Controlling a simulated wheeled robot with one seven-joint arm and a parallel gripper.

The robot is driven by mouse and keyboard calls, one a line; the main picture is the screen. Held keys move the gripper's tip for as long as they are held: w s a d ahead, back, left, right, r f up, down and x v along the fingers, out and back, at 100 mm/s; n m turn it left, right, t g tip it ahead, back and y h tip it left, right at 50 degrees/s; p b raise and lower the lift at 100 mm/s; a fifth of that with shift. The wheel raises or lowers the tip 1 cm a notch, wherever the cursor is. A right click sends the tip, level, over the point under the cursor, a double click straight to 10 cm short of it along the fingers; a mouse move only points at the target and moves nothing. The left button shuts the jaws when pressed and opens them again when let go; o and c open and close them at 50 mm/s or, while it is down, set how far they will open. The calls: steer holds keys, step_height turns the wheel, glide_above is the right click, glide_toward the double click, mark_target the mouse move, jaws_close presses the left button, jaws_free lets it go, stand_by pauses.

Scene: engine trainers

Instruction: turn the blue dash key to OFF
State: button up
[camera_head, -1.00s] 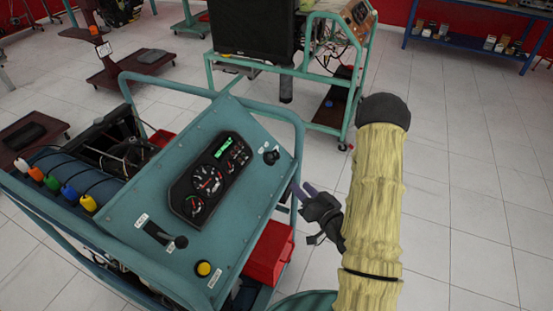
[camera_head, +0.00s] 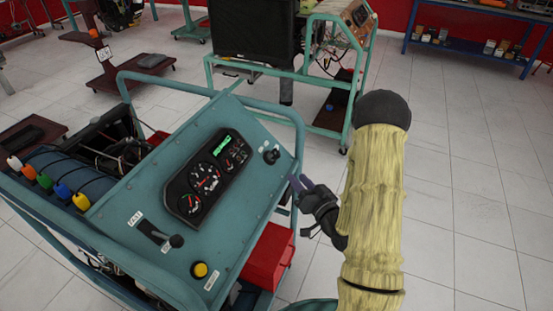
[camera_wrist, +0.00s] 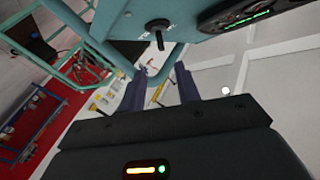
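The dash key (camera_head: 271,155) sits in a switch at the upper right of the sloping teal dash panel (camera_head: 235,125). It looks dark rather than blue here. In the wrist view the key (camera_wrist: 158,32) sticks out from the panel at top centre. Its label is too small to read. My gripper (camera_head: 299,184) is just off the panel's right edge, to the lower right of the key and apart from it. In the wrist view its two fingers (camera_wrist: 160,88) are spread with nothing between them, and the key shows beyond their tips.
A gauge cluster (camera_head: 208,175) with a green display fills the panel's middle. A black lever (camera_head: 160,236) and a yellow button (camera_head: 200,270) are lower down. A teal tube frame (camera_head: 299,135) rims the panel. A red box (camera_head: 268,255) is below. Floor to the right is clear.

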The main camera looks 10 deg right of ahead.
mark_target(279, 157)
steer(key=shift+w+a+f+b, duration=0.15)
steer(key=shift+w+b, duration=0.2)
steer(key=shift+b, duration=0.7)
steer(key=shift+w+a+f+b, duration=0.1)
steer(key=shift+w+b, duration=0.25)
steer(key=shift+b, duration=0.65)
steer(key=shift+w+a+b, duration=0.15)
steer(key=shift+w+b, duration=0.15)
steer(key=shift+b, duration=0.95)
steer(key=x, duration=0.4)
steer(key=p+x, duration=0.1)
steer(key=x, duration=0.6)
steer(key=shift+w+a+r, duration=0.1)
steer(key=shift+w+r, duration=0.15)
steer(key=shift+w, duration=0.05)
steer(key=shift+c, duration=0.2)
jaws_close()
